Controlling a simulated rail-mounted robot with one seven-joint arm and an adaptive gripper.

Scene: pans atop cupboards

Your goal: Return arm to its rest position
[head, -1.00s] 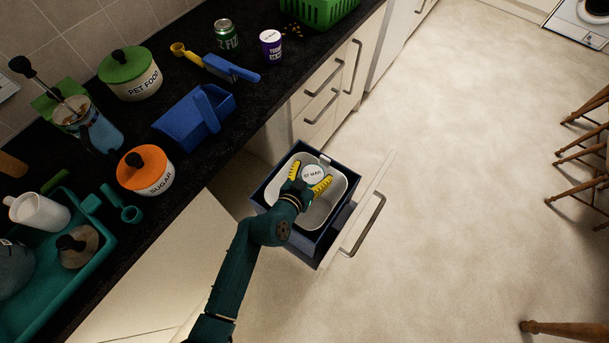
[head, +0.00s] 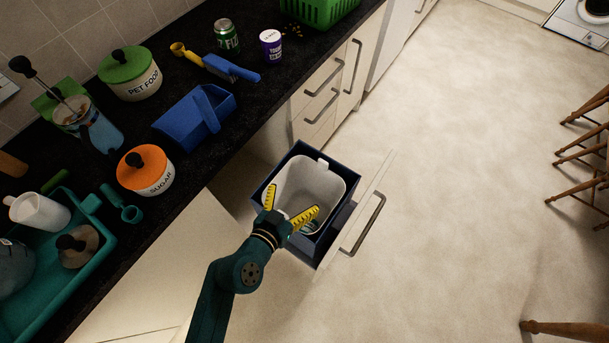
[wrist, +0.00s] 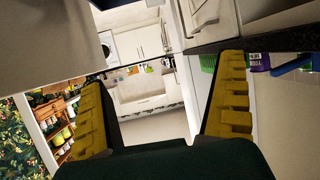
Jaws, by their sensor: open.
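My gripper (head: 294,207) is open, its yellow ridged fingers spread apart with nothing between them. In the head view it is over the near part of a white bin (head: 299,180) set in a dark blue pull-out drawer (head: 262,185). A small part of a pale and green item (head: 309,226) shows low in the bin behind the fingers; most of it is hidden. In the wrist view both fingers (wrist: 160,100) are wide apart, and the camera looks across the room.
The pulled-out drawer front (head: 356,218) with its handle stands out over the floor. The dark counter (head: 195,165) at left holds an orange sugar jar (head: 145,170), a blue dustpan (head: 195,118) and a teal tray (head: 45,290). The floor (head: 460,180) at right is clear up to the wooden chairs (head: 590,145).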

